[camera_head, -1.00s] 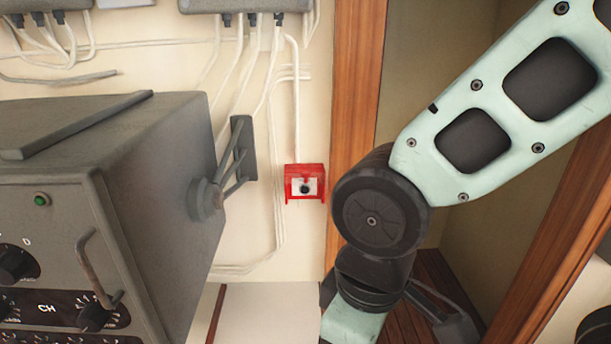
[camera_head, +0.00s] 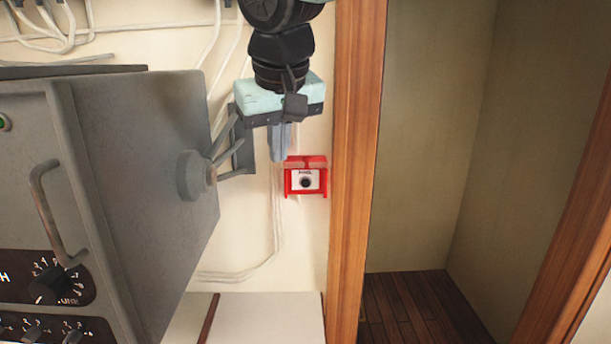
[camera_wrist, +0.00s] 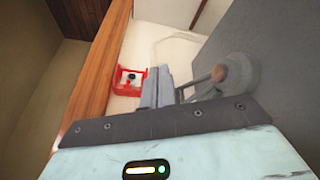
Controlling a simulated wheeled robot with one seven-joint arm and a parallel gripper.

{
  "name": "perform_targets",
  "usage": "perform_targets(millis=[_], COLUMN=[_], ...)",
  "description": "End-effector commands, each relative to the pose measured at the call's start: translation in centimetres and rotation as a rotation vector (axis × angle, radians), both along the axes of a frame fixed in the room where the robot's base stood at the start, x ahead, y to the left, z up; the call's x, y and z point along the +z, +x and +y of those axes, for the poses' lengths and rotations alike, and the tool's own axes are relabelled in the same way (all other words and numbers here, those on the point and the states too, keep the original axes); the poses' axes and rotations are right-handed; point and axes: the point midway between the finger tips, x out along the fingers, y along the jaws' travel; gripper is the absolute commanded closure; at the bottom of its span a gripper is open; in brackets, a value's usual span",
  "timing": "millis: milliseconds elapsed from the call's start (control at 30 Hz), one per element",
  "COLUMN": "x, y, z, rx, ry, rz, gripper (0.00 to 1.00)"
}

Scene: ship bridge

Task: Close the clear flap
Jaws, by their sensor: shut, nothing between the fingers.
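A small red box (camera_head: 305,180) with a white face and a dark round button is fixed to the cream wall, just left of the wooden door frame. A red-edged flap (camera_head: 305,161) stands out at its top, leaving the button uncovered; its clear part is hard to make out. My gripper (camera_head: 280,155) hangs fingers down, above and slightly left of the box. Its fingers are together and empty, and appear apart from the flap. In the wrist view the red box (camera_wrist: 130,79) shows just left of the fingers (camera_wrist: 156,80).
A large grey equipment cabinet (camera_head: 140,180) with a bracket (camera_head: 230,160) stands close on the left. The wooden door frame (camera_head: 356,170) rises to the right of the box, with an open doorway beyond. White cables run along the wall.

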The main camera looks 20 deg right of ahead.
Motion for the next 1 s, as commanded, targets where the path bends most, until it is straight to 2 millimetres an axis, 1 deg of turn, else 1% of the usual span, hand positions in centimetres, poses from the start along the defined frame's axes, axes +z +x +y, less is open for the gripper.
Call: perform_targets(millis=[33, 100, 200, 333, 433, 567, 667, 1000], x=[0.3, 2.4, 5.1, 7.2, 7.8, 7.2, 5.9, 0.4], y=[2.1, 4.2, 6.1, 7.3, 7.6, 8.3, 9.2, 13.3], z=[-0.8, -2.1, -4.0, -5.6, -6.1, -6.4, -6.7, -8.1], rx=[-0.071, -0.169, -0.286, -0.378, -0.405, -0.407, -0.406, -0.404], ry=[0.009, 0.016, 0.027, 0.037, 0.04, 0.039, 0.038, 0.038], rz=[-0.053, -0.117, -0.193, -0.25, -0.266, -0.265, -0.262, -0.261], gripper=[1.0, 1.0, 1.0, 1.0, 1.0, 1.0, 1.0, 1.0])
